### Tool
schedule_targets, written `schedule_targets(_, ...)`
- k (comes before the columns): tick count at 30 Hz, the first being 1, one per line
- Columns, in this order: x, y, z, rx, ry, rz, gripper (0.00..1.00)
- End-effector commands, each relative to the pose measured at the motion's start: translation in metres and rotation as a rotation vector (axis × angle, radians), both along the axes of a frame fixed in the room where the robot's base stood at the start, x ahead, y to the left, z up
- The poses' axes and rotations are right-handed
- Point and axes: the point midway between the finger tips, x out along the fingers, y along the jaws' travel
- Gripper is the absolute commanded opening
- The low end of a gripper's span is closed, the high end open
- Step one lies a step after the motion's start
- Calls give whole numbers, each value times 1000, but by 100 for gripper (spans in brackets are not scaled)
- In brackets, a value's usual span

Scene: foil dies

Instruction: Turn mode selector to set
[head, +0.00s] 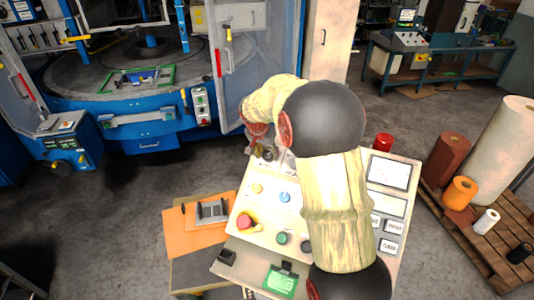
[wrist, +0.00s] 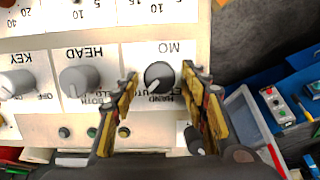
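The mode selector is a round dark knob (wrist: 159,77) on a pale panel in the wrist view, under a partly cut label starting "MO". The labels appear upside down; "HAND" and part of "AUT" show beside the knob, and the SET mark is not readable. My gripper (wrist: 160,82) is open, with one yellow-and-black finger on each side of the knob. Gaps show between the knob and both fingers; their depth over the panel is unclear. In the head view my arm reaches over the control console (head: 262,240) and hides most of its upper part.
A grey HEAD knob (wrist: 79,82) is close beside the left finger, with a KEY knob (wrist: 17,83) farther left. In the head view, a red mushroom button (head: 245,222) and a blue button (head: 285,197) are on the console. A blue machine (head: 150,140) stands behind.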

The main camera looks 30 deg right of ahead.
Motion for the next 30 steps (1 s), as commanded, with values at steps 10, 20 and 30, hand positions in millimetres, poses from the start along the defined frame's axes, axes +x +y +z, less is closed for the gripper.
schedule_targets(10, 0, 0, 0, 0, 0, 0, 22)
schedule_targets(20, 0, 0, 0, 0, 0, 0, 4)
schedule_targets(30, 1, 1, 1, -19, 24, 45, 4)
